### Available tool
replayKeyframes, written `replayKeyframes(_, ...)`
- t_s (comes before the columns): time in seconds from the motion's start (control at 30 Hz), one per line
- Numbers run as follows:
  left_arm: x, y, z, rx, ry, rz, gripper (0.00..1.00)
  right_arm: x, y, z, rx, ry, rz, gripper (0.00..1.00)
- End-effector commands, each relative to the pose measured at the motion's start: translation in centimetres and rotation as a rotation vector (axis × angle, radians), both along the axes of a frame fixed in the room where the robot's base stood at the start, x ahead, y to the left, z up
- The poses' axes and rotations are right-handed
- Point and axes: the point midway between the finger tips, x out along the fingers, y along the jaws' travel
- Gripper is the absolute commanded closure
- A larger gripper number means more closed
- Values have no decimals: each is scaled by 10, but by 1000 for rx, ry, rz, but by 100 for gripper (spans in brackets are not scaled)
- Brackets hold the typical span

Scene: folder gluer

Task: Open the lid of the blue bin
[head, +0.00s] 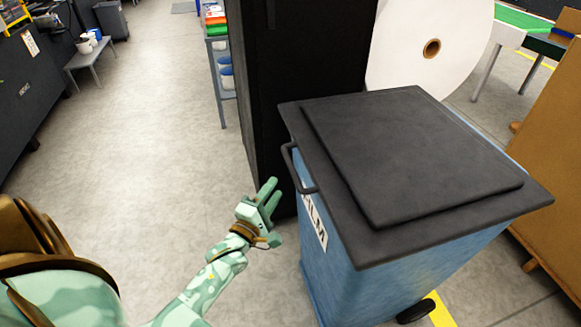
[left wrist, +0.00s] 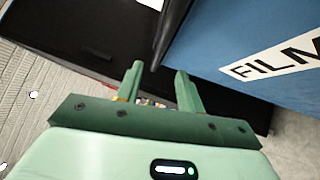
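The blue bin (head: 345,270) stands at the right in the head view, with its black lid (head: 410,155) lying flat and closed on top. A dark bar handle (head: 297,172) sticks out from the bin's left side, just under the lid's edge. My left gripper (head: 274,190) is to the left of the bin, apart from the handle, open and empty. In the left wrist view the two fingers (left wrist: 158,75) are spread, with a dark edge beyond them. The bin's blue wall (left wrist: 235,45) with its FILM label (left wrist: 270,60) is on the right there. My right gripper is not in view.
A tall black cabinet (head: 300,60) stands directly behind the bin's left side. A large white roll (head: 425,45) is behind the bin, and a brown box-like object (head: 550,190) is at its right. The grey floor (head: 150,130) at left is clear.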

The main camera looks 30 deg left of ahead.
Motion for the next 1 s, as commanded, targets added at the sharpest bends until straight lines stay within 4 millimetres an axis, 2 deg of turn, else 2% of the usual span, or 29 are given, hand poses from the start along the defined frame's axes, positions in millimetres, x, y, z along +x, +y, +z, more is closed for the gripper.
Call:
replayKeyframes(0.03,14,1,1,1,-4,0,62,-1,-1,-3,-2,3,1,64)
replayKeyframes(0.2,56,5,6,2,-1,0,62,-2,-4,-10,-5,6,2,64)
replayKeyframes(0.4,89,8,10,3,1,-1,62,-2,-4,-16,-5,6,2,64)
replayKeyframes(0.6,101,9,13,3,2,-1,62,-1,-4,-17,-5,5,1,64)
replayKeyframes(0.83,101,9,13,3,3,-1,62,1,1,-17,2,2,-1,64)
replayKeyframes(0.87,101,9,13,3,2,-1,68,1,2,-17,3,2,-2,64)
replayKeyframes(0.97,101,9,13,3,2,0,95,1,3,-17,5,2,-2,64)
replayKeyframes(1.0,101,9,13,3,3,0,100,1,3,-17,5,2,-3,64)
